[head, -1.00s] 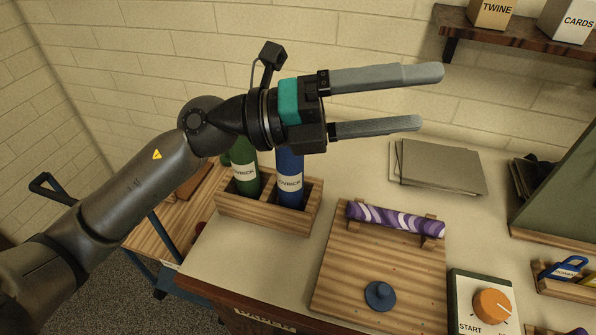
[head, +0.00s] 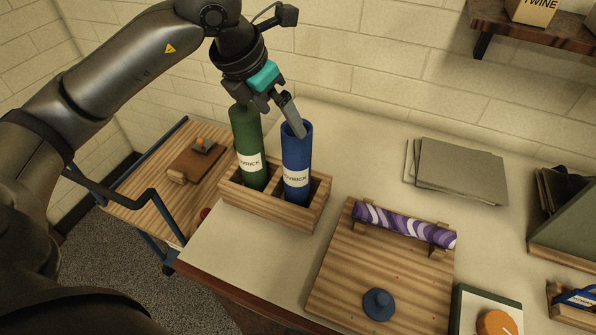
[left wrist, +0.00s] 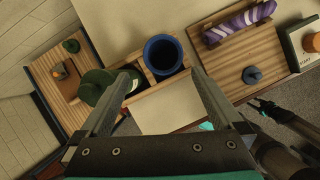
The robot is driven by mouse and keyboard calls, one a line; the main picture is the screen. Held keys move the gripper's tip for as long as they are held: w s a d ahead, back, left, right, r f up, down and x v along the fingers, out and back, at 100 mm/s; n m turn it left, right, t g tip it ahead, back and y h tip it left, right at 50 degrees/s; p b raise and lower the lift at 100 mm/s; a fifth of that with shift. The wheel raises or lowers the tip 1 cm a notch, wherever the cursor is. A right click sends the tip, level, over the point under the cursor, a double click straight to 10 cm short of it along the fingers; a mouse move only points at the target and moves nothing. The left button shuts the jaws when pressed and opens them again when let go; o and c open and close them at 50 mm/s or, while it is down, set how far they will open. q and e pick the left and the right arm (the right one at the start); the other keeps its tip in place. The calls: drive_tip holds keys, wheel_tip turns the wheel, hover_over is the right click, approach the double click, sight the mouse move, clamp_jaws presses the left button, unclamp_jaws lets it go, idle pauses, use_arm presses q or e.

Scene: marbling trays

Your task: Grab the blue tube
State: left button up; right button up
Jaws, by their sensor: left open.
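The blue tube (head: 297,168) stands upright in a compartment of the wooden rack (head: 268,215), beside the green tube (head: 246,150). My left gripper (head: 292,118) is pointing down at the top of the blue tube in the head view, and one finger overlaps its rim. In the left wrist view the blue tube's round open top (left wrist: 163,53) lies beyond and between the two spread fingers (left wrist: 158,75). The left gripper is open and empty. The green tube's cap (left wrist: 97,86) shows behind the left finger there.
A wooden board (head: 335,275) with a purple swirled roll (head: 405,226) and a blue knob (head: 379,303) lies right of the rack. Grey sheets (head: 455,170) lie at the back. A wooden side table (head: 140,190) stands left.

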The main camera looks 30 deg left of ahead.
sight(291, 133)
use_arm(q)
drive_tip(key=x, duration=0.6)
drive_tip(key=shift+w+d+f, duration=0.1)
drive_tip(key=shift+f, duration=0.1)
drive_tip(key=shift+d+x, duration=0.1)
drive_tip(key=shift+x, duration=1.25)
drive_tip(key=shift+d+x, duration=0.15)
drive_tip(key=shift+x, duration=1.15)
drive_tip(key=shift+r, duration=0.1)
clamp_jaws()
